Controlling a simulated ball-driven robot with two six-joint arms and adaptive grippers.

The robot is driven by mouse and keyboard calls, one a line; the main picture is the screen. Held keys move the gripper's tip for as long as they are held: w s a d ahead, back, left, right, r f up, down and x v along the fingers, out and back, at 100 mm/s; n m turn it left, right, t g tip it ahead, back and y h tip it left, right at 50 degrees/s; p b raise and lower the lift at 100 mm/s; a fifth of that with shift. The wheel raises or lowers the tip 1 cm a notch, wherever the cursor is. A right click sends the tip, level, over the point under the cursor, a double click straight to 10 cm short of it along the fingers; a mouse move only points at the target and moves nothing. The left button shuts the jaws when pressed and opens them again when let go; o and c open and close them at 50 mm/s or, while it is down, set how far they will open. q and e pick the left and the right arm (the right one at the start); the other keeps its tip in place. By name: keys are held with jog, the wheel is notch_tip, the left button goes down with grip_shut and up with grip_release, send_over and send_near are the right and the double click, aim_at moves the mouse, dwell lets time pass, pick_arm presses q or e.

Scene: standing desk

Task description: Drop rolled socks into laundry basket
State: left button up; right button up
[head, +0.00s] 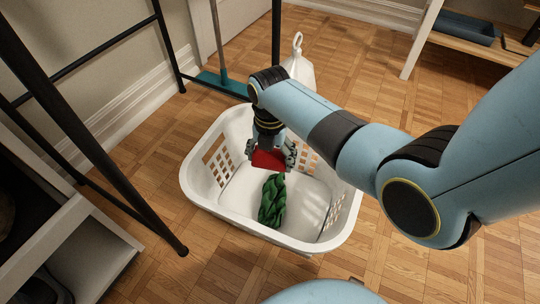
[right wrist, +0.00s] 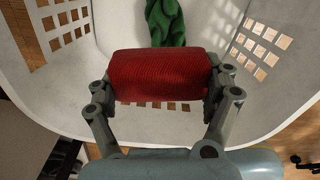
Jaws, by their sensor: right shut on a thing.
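The white laundry basket (head: 207,196) stands on the wooden floor in the middle of the head view. A green rolled sock (head: 272,200) lies inside it; its end also shows at the top of the right wrist view (right wrist: 165,22). My right gripper (head: 270,156) reaches down over the basket's far part. It is shut on a red rolled sock (right wrist: 160,76), which lies crosswise between the two fingers, over the basket opening. The red sock is partly hidden by the gripper in the head view. My left gripper is not in view.
A black metal frame (head: 150,212) stands left of the basket. A teal broom (head: 222,84) and a white bag-like thing (head: 300,68) are behind it. A white shelf (head: 95,240) is at lower left, a wooden shelf at upper right. Floor right of the basket looks clear.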

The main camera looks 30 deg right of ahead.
jog(key=o, duration=1)
notch_tip(320, 180, up, 12)
dwell(0.4)
